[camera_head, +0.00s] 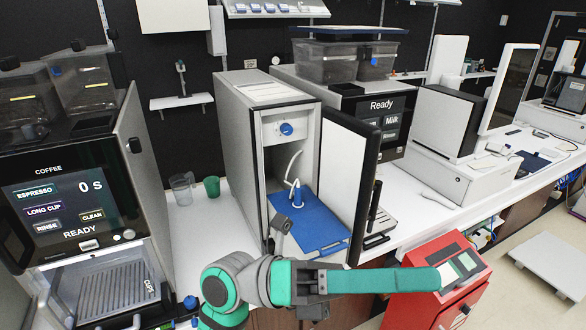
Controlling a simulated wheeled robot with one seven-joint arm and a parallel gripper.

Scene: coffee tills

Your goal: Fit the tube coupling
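An open machine cabinet (270,95) stands in the middle of the counter, with its door (347,175) swung out to the right. A white tube (291,165) hangs inside and ends in a small blue-and-white coupling (297,196) just above or on a blue mat (318,232). Higher on the inner panel is a round blue fitting (286,129), apart from the coupling. My gripper (279,229) appears to be the grey end piece at the cabinet's lower front, below and left of the coupling. Its fingers are too small and overlapped to read. I see nothing held in it.
A coffee machine (75,195) stands at left, with a clear cup (181,188) and a green cup (212,186) between it and the cabinet. The open door bounds the cabinet's right side. A second machine (375,115) stands behind it. A red till unit (440,290) is at lower right.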

